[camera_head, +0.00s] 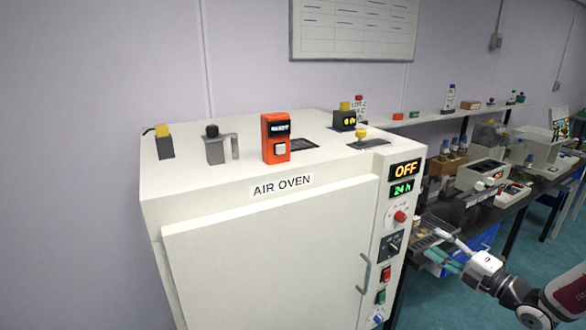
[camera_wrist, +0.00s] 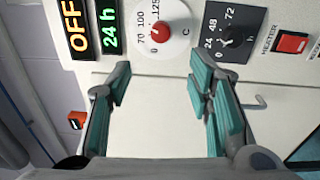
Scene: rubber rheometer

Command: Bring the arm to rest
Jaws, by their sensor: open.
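My gripper (camera_head: 443,253) is at the lower right of the head view, to the right of the air oven's control panel. In the wrist view my gripper (camera_wrist: 160,95) shows its two teal-padded fingers spread apart, with nothing between them. The white air oven (camera_head: 270,240) fills the middle of the head view with its door closed. Its panel displays read OFF and 24 h. In the wrist view the panel's dial with a red knob (camera_wrist: 160,32) lies beyond the fingers, and the fingers look apart from the oven. Part of my arm runs off the right edge of the head view.
On the oven top stand an orange device (camera_head: 276,138), a grey bracket with a black knob (camera_head: 213,146) and yellow-capped items. A door handle (camera_head: 364,273) sticks out in front. A bench with instruments (camera_head: 490,180) stands behind my arm at the right. Teal floor shows beneath.

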